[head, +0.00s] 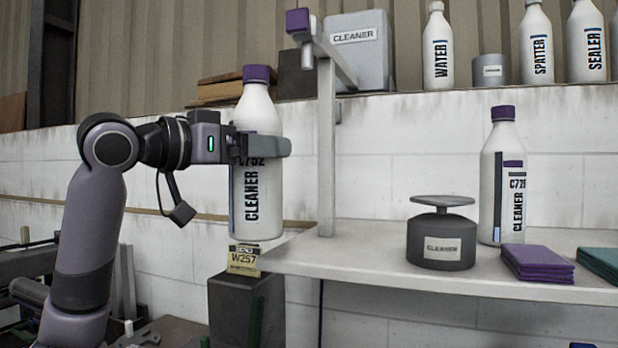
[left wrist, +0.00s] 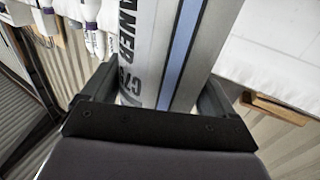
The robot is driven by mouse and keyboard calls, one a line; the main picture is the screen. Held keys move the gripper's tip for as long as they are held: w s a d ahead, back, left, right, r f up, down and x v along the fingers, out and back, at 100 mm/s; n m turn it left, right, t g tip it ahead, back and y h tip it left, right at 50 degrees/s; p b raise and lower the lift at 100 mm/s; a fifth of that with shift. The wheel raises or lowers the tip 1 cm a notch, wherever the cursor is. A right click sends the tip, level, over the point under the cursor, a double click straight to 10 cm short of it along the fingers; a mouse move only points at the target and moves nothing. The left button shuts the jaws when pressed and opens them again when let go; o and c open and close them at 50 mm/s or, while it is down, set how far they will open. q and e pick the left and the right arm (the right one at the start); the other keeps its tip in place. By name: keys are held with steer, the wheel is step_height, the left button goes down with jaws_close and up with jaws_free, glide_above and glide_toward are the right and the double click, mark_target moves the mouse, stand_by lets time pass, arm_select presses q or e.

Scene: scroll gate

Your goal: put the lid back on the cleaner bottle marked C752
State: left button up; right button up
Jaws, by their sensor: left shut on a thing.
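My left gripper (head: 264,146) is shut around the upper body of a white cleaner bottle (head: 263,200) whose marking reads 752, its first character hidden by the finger. The bottle is upright, at the left end of the shelf. A purple lid (head: 256,73) sits on its neck; I cannot tell how tightly. The bottle's base is near the shelf edge, and I cannot tell whether it touches anything. In the left wrist view the bottle (left wrist: 145,50) fills the space between the fingers, with a blue stripe and part of its lettering. My right gripper is not in view.
A post with a purple-ended arm (head: 298,20) stands just right of the held bottle. The shelf (head: 370,262) holds a dark round container (head: 441,240), another purple-lidded cleaner bottle (head: 503,150) and folded purple cloths (head: 537,262). A dark box (head: 247,310) is below the held bottle.

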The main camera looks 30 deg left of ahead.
arm_select(q)
steer(key=p+x, duration=0.1)
steer(key=x, duration=0.8)
steer(key=shift+w+r, duration=0.15)
steer(key=shift+w, duration=0.05)
steer(key=shift+p, duration=0.3)
steer(key=f, duration=0.1)
steer(key=w+f, duration=0.1)
steer(key=f, duration=0.1)
steer(key=shift+w+d+f, duration=0.15)
steer(key=shift+w+f, duration=0.05)
steer(key=shift+f, duration=0.1)
